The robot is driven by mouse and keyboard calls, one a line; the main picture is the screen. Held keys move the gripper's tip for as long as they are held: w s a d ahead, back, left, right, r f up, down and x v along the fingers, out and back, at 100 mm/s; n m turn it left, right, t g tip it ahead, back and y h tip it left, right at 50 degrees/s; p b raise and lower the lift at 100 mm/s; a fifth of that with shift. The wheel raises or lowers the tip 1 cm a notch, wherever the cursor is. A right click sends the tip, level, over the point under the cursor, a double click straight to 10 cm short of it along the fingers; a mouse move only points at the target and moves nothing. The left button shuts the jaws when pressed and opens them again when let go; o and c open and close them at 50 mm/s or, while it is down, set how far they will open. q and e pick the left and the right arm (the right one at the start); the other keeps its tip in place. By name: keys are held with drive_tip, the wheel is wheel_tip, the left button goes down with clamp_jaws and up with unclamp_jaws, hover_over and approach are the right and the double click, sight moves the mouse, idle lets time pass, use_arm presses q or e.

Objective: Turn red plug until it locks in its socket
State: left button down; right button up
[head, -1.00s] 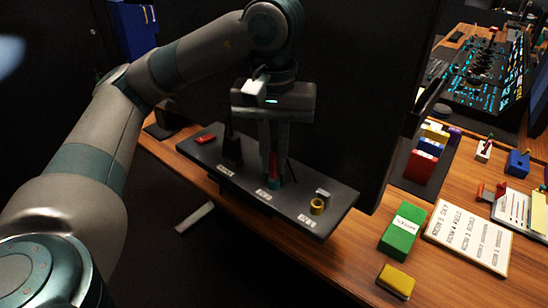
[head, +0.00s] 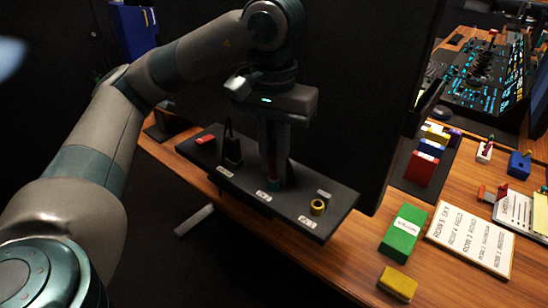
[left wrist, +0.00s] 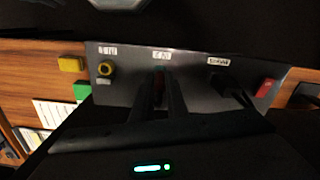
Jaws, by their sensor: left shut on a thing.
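The red plug (head: 271,163) stands upright in the middle of the dark panel (head: 326,225), over a teal base that shows just below it. My left gripper (head: 273,178) comes down from above and is shut on the red plug, with its fingers hiding most of it. In the left wrist view the plug (left wrist: 158,92) shows only as a sliver between the fingers. Whether the plug is locked in its socket cannot be seen. My right gripper is not in view.
On the panel, a black plug with a cord (head: 232,148) and a red piece (head: 205,139) stand left of my gripper, and a yellow ring (head: 317,207) lies right. A green box (head: 404,230) and a yellow block (head: 397,282) lie on the wooden desk. A dark screen rises behind.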

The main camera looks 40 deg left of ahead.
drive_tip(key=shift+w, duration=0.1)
use_arm(q)
drive_tip(key=c, duration=1.7)
unclamp_jaws()
drive_tip(key=shift+f, duration=0.1)
drive_tip(key=shift+o, duration=0.2)
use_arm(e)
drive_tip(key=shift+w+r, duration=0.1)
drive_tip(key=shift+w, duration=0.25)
use_arm(q)
drive_tip(key=shift+r, duration=0.2)
